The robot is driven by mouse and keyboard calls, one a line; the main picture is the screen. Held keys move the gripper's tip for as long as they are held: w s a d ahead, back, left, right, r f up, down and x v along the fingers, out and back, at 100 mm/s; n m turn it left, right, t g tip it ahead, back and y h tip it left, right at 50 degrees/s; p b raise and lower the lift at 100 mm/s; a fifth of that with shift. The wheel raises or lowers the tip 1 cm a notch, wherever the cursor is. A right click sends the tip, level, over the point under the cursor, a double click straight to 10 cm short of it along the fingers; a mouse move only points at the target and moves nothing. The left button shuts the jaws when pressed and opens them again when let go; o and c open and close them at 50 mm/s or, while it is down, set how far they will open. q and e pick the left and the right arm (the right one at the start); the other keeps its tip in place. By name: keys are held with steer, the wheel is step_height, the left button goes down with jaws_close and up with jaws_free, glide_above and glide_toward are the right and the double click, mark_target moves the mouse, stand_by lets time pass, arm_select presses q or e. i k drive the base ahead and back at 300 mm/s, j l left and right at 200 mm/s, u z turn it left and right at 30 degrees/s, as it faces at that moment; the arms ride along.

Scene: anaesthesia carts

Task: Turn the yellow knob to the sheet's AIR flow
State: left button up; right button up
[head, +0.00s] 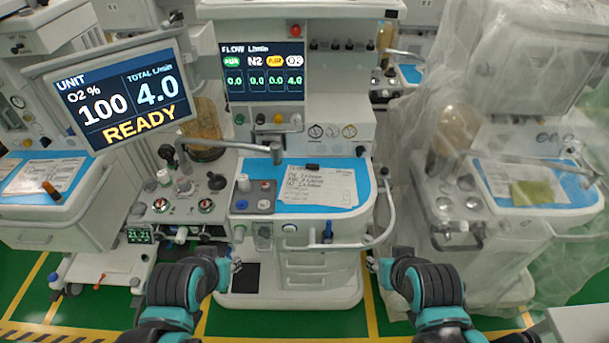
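The yellow knob (278,118) sits in a row on the middle cart's front panel, between a black knob (260,119) and a pale knob (296,119); a green knob (239,119) is at the left end. The flow screen (264,72) above shows four columns, the last reading 4.0; the coloured labels are hard to read. The printed sheet (322,188) lies on the blue worktop, its text too small to read. My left gripper (236,265) and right gripper (372,264) are low in front of the cart, well below the knob, touching neither knob nor sheet. Their finger opening is unclear.
A tilted monitor (122,93) reads O2 100, total 4.0, READY. A metal arm (230,147) crosses above the worktop, below the knobs. A curved rail (388,205) edges the cart's right side. A plastic-draped cart (500,170) stands at right, another cart (45,185) at left.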

mark_target(278, 119)
steer(key=i+l+u, duration=0.5)
steer(key=l, duration=0.15)
steer(key=i+l+u, duration=0.25)
steer(key=l, duration=0.15)
steer(key=k+j, duration=0.05)
steer(key=k, duration=0.05)
